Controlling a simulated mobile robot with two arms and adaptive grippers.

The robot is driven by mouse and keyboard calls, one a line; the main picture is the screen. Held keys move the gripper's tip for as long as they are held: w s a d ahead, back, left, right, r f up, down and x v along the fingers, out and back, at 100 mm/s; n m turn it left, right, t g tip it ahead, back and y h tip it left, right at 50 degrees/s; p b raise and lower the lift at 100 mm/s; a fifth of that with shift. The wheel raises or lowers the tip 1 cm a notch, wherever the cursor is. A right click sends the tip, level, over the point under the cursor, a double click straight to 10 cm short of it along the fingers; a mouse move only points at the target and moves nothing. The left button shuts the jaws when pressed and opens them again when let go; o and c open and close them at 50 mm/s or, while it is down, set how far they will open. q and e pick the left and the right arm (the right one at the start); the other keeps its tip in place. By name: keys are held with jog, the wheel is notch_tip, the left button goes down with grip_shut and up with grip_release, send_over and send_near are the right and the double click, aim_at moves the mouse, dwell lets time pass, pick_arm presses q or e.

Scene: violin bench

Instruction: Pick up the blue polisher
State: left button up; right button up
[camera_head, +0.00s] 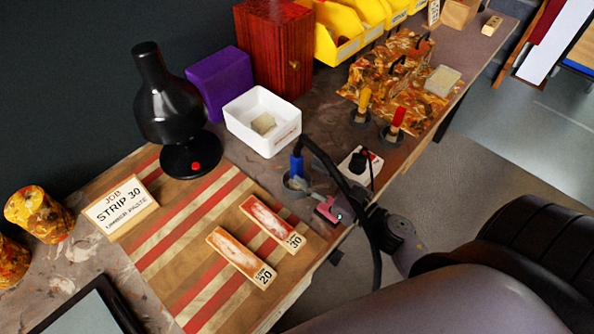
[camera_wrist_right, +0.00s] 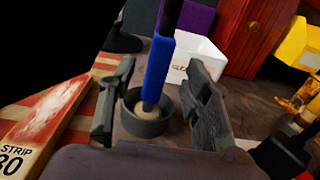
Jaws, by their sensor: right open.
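The blue polisher (camera_head: 297,167) stands upright in a small grey cup (camera_head: 290,192) near the front edge of the bench. In the right wrist view the polisher (camera_wrist_right: 158,68) shows a blue handle with a pale lower end inside the cup (camera_wrist_right: 147,127). My right gripper (camera_head: 314,196) is at the cup, reaching in from the right. In the wrist view its open fingers (camera_wrist_right: 162,75) stand on either side of the polisher, with gaps to both; I cannot tell the exact depth between them. My left gripper is not in view.
Strip 30 (camera_head: 272,222) and strip 20 (camera_head: 240,258) lie left of the cup on the striped board (camera_head: 165,252). A white tray (camera_head: 262,140) stands behind. Red and yellow tools (camera_head: 396,122) stand in cups further right. A black cable curves beside my right gripper.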

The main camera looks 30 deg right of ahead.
aim_at(301, 166)
jog(key=x, duration=0.1)
jog(key=p+x, duration=0.1)
jog(key=x, duration=0.2)
jog(key=shift+s+r+p, duration=0.1)
jog(key=shift+r+p, duration=0.15)
jog(key=shift+p, duration=0.1)
jog(key=shift+w+a+f, duration=0.15)
jog(key=shift+w+a, duration=0.1)
jog(key=shift+w, duration=0.25)
jog(key=shift+c, duration=0.4)
jog(key=shift+c, duration=0.7)
grip_shut()
